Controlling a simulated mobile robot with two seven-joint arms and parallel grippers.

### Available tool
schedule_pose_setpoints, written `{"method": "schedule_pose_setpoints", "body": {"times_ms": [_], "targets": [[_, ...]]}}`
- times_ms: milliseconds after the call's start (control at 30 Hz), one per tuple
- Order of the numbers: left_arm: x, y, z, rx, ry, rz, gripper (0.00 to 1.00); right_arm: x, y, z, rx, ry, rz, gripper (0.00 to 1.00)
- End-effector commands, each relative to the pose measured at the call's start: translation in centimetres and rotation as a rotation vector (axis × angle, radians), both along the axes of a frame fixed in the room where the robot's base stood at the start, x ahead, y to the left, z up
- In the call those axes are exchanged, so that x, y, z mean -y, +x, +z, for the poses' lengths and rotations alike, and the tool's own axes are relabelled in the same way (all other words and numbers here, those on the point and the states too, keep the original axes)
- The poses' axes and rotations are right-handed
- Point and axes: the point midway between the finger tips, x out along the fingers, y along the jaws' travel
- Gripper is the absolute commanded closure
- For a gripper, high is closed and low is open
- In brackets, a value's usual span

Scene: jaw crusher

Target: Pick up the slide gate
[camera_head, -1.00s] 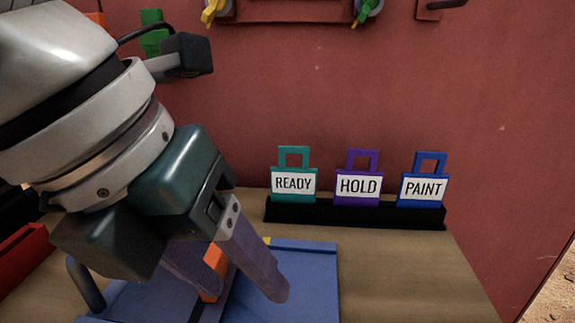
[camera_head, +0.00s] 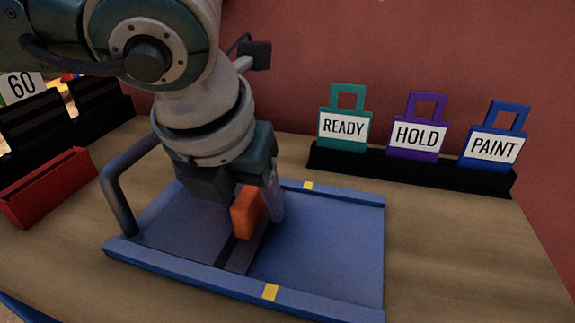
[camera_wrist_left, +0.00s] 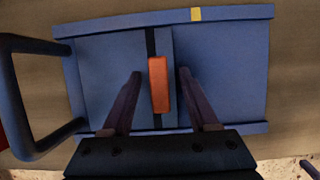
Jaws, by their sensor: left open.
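The slide gate appears to be the flat blue-grey plate (camera_head: 242,252) with an upright orange grip (camera_head: 247,212), set between the rails of a blue frame (camera_head: 335,283). In the left wrist view the orange grip (camera_wrist_left: 159,84) stands beside a dark gap across the frame. My left gripper (camera_wrist_left: 159,72) is open and points down over the plate, with one finger on each side of the orange grip. The fingers look apart from it. In the head view my left gripper (camera_head: 246,216) partly hides the plate, and one finger is hidden. My right gripper is not in view.
The frame has a dark bar handle (camera_head: 122,195) at its left. A red open box (camera_head: 45,190) and black racks lie further left. READY (camera_head: 344,128), HOLD (camera_head: 417,136) and PAINT (camera_head: 494,147) tags stand in a black holder behind. The wooden table is clear at right.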

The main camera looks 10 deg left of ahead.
Motion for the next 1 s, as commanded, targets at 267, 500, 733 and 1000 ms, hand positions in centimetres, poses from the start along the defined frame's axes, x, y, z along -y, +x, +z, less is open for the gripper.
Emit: {"method": "schedule_pose_setpoints", "body": {"times_ms": [267, 500, 733, 1000], "targets": [[0.00, 0.02, -0.05, 0.000, 0.000, -0.001, 0.47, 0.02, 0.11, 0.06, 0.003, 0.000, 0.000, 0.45], [-0.01, 0.02, -0.04, 0.000, 0.000, 0.000, 0.74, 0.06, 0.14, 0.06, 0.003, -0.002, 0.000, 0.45], [-0.02, 0.01, -0.03, 0.000, 0.000, 0.000, 1.00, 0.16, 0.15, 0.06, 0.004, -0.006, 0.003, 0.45], [-0.03, 0.02, -0.02, 0.000, 0.000, 0.000, 1.00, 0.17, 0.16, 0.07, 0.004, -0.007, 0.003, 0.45]]}}
